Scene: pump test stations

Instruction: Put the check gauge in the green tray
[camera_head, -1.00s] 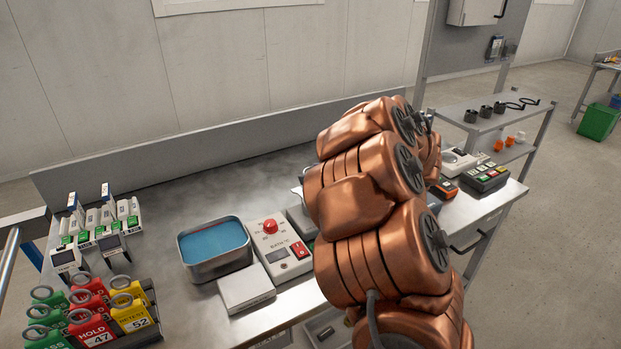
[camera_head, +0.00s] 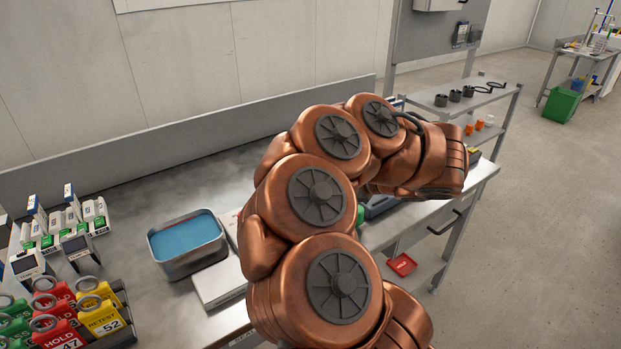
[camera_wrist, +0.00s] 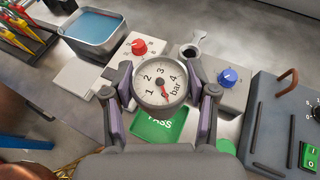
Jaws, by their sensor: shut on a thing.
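The check gauge (camera_wrist: 155,76) shows in the wrist view as a round white dial marked "bar" with a red needle. My gripper (camera_wrist: 160,94) is shut on it, with one finger on each side, and the dial faces the camera. The green tray (camera_wrist: 150,131), marked PASS, shows just below the gauge in the wrist view, partly covered by the gauge and gripper. I cannot tell how far the gauge is above it. In the head view my arm hides the gauge, the gripper's fingers and the green tray.
A blue-filled metal bath (camera_head: 188,244) and a white box (camera_head: 219,283) stand on the bench. A red-knob unit (camera_wrist: 133,50) and a blue-knob unit (camera_wrist: 222,83) show in the wrist view. A red tray (camera_head: 402,264) lies low under the bench. Coloured tags (camera_head: 98,308) stand left.

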